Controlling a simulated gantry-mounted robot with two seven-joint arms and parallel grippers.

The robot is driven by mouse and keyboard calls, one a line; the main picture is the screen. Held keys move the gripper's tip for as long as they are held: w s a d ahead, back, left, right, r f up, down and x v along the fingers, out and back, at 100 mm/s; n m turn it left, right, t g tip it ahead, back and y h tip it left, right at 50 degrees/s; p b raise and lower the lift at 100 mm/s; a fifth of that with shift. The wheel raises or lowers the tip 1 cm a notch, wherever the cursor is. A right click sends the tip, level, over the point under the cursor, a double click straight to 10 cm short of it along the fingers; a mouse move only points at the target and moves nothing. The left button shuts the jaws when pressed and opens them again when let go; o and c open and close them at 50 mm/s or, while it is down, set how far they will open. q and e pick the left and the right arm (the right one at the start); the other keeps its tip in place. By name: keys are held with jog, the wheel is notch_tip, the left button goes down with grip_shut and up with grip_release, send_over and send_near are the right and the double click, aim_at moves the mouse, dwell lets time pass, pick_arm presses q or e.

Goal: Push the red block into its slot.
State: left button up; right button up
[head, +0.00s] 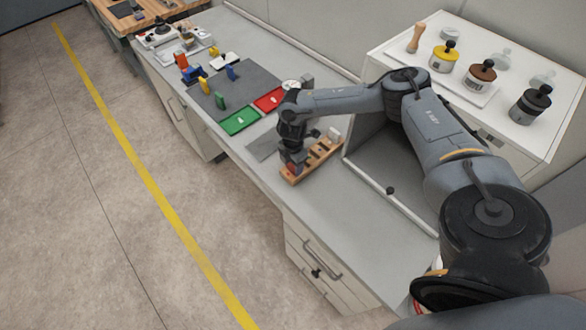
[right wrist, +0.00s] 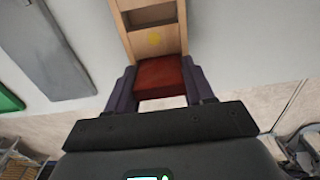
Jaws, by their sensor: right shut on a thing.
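The red block (right wrist: 160,76) sits between the two fingers of my right gripper (right wrist: 161,88) in the right wrist view, with a finger against each side. Only a bit of red shows there under the fingers. I cannot tell how deep the block sits. My left gripper is not in view.
A green tray (head: 239,120) and a red tray (head: 269,99) lie left of the holder by a dark mat (head: 213,93). A white cabinet (head: 480,65) with jars stands at the right. The bench front (head: 350,245) is clear.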

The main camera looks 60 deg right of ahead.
jog(key=shift+f, duration=0.1)
jog(key=shift+f, duration=0.1)
jog(key=o, duration=1)
notch_tip(320, 180, up, 10)
jog(key=p, duration=1)
jog(key=shift+r+p, duration=1)
jog(key=shift+r, duration=0.1)
